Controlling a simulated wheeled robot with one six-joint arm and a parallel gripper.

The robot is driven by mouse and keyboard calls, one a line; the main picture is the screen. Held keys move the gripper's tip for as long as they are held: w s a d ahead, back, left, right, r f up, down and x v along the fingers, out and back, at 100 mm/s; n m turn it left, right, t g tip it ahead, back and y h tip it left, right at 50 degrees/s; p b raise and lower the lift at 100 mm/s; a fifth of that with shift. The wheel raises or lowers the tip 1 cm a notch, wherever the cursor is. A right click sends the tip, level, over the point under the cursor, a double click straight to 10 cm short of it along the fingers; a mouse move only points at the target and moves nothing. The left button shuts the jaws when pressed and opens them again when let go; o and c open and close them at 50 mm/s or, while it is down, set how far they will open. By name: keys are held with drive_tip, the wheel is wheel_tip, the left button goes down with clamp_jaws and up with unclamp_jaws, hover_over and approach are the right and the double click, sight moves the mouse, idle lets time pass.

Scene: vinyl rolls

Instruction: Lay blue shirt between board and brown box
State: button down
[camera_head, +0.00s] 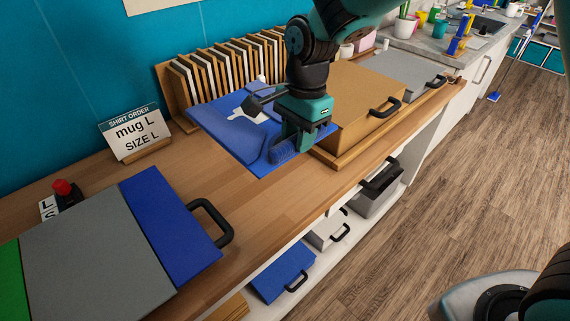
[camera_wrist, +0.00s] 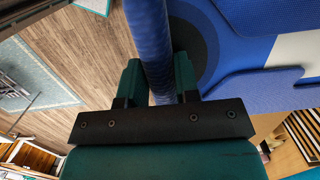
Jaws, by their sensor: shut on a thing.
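The blue shirt (camera_head: 215,122) with a white print is beside the brown box (camera_head: 350,90), on its left. My gripper (camera_head: 292,143) is above the shirt's front right part, shut on a rolled blue edge. In the wrist view, the rolled edge of the shirt (camera_wrist: 150,40) runs between the two fingers of my gripper (camera_wrist: 158,88). The grey board (camera_head: 90,250), with a blue end and a green end, lies at the lower left. I cannot tell whether the whole shirt rests on the counter.
A rack of upright panels (camera_head: 215,72) stands behind the shirt. A shirt order sign (camera_head: 135,132) and a red button (camera_head: 63,188) stand at the back left. Bare wooden counter (camera_head: 225,185) lies between board and shirt. Bins with handles sit on a lower shelf.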

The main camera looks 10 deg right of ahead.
sight(295, 204)
wheel_tip(295, 204, down, 17)
drive_tip(key=shift+d+f+p, duration=0.1)
drive_tip(key=shift+f+p, duration=0.1)
drive_tip(key=shift+p, duration=1)
drive_tip(key=shift+f, duration=0.15)
drive_tip(key=c, duration=0.8)
unclamp_jaws()
drive_tip(key=shift+c, duration=0.2)
wheel_tip(295, 204, up, 12)
drive_tip(key=d+b, duration=0.1)
drive_tip(key=b, duration=0.2)
drive_tip(key=s+d+r+n+y, duration=0.1)
drive_tip(key=s+d+r+n, duration=0.1)
drive_tip(key=s+r+n, duration=0.6)
drive_tip(key=s+d+r+n+y, duration=0.2)
drive_tip(key=s+r+n, duration=0.6)
drive_tip(key=s, duration=0.5)
drive_tip(key=shift+s+d+n+t, duration=0.2)
drive_tip(key=shift+n+t, duration=0.2)
drive_tip(key=shift+n, duration=0.8)
